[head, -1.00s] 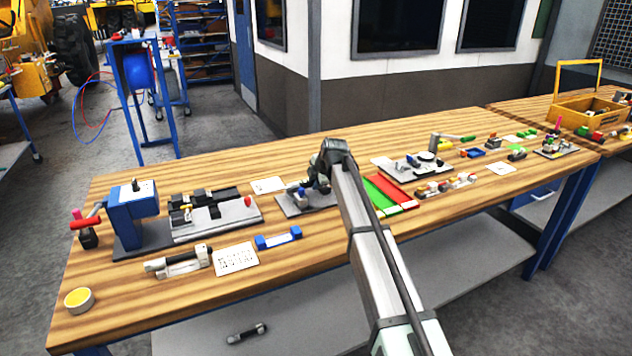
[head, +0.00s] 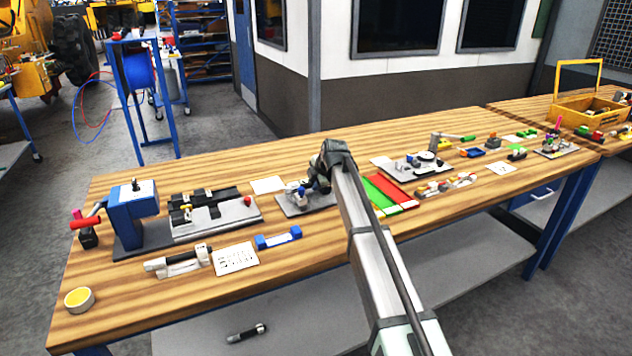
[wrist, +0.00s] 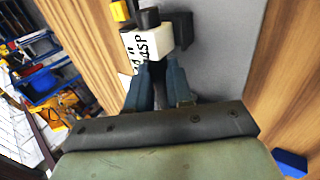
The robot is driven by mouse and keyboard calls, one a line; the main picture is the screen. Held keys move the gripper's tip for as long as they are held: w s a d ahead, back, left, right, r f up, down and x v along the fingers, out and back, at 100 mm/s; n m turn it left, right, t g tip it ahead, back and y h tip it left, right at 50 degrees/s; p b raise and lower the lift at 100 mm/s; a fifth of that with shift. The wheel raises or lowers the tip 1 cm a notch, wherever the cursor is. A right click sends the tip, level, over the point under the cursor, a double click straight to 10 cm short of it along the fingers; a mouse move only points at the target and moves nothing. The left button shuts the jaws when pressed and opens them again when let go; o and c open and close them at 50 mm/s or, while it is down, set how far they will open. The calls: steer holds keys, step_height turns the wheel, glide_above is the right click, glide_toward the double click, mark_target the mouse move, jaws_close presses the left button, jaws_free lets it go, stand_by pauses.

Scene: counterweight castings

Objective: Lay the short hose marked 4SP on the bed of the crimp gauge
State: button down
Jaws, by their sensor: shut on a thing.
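In the wrist view, my gripper (wrist: 160,85) is shut on the short hose, a dark piece with a white label (wrist: 150,42) reading 4SP. Its dark round end (wrist: 149,17) shows beyond the label; the rest is hidden by the fingers. The hose is over or beside a grey plate (wrist: 222,60) with dark blocks (wrist: 182,27), which appears to be the crimp gauge. I cannot tell whether the hose touches its bed. In the head view, my gripper (head: 303,194) is low over the grey plate (head: 289,208), partly hidden by my arm.
To the left stand a blue crank press (head: 132,213) and a grey slotted fixture (head: 215,222). In front are a hose on a stand (head: 178,262), a printed card (head: 236,258) and a blue block (head: 278,238). A red and green tray (head: 388,192) is close on the right.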

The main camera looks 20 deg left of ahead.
steer(key=shift+f, duration=0.5)
steer(key=c, duration=0.9)
jaws_free()
steer(key=shift+c, duration=0.2)
steer(key=shift+r, duration=0.1)
step_height(320, 180, up, 7)
stand_by(0.5)
